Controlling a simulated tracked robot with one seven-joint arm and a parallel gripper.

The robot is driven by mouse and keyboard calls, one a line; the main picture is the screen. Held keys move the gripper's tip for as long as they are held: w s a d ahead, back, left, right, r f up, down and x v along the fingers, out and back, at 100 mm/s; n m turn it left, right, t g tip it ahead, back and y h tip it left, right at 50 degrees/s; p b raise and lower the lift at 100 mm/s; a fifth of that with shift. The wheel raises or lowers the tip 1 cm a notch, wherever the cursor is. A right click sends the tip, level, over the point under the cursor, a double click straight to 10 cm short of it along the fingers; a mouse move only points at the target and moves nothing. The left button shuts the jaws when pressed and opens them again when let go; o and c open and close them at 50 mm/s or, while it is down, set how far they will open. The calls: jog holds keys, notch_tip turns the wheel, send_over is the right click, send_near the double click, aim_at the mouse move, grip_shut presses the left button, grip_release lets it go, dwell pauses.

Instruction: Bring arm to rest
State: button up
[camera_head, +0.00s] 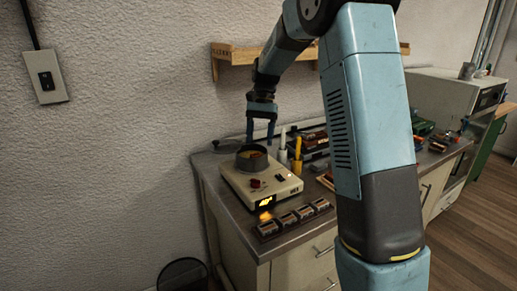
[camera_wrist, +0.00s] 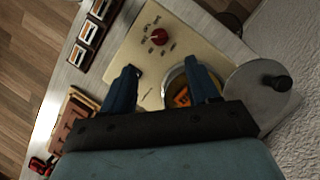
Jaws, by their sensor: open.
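My gripper (camera_head: 260,138) is above the cream-coloured machine (camera_head: 262,192) on the workbench, pointing down. Its two blue fingers are spread apart with nothing between them, which also shows in the wrist view (camera_wrist: 163,72). Below the fingers, the machine's round dark pot (camera_head: 252,160) is open and holds something orange. In the wrist view the right finger partly covers this pot (camera_wrist: 178,88). A round grey metal lid (camera_wrist: 255,92) with a black knob lies beside the pot. My arm is reached out and bent over the bench.
Several small blocks (camera_head: 295,219) stand in a row along the bench's front edge. White and yellow upright bottles (camera_head: 297,148) stand right of the machine. A wooden shelf (camera_head: 236,55) is fixed to the wall behind my arm. A dark round bin (camera_head: 183,274) stands on the floor.

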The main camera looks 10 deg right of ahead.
jog(key=shift+w+d+r, duration=0.1)
jog(key=shift+r, duration=0.2)
jog(key=s+d+r+n+t, duration=0.1)
jog(key=s+d+r+t, duration=0.1)
jog(key=s+r, duration=0.4)
jog(key=s+d+r+n+t, duration=0.1)
jog(key=s+d+r+t, duration=0.15)
jog(key=s, duration=0.65)
jog(key=s+d+n+t+h, duration=0.2)
jog(key=s+t, duration=0.3)
jog(key=s, duration=1.2)
jog(key=shift+s+f+n, duration=0.15)
jog(key=shift+n, duration=0.55)
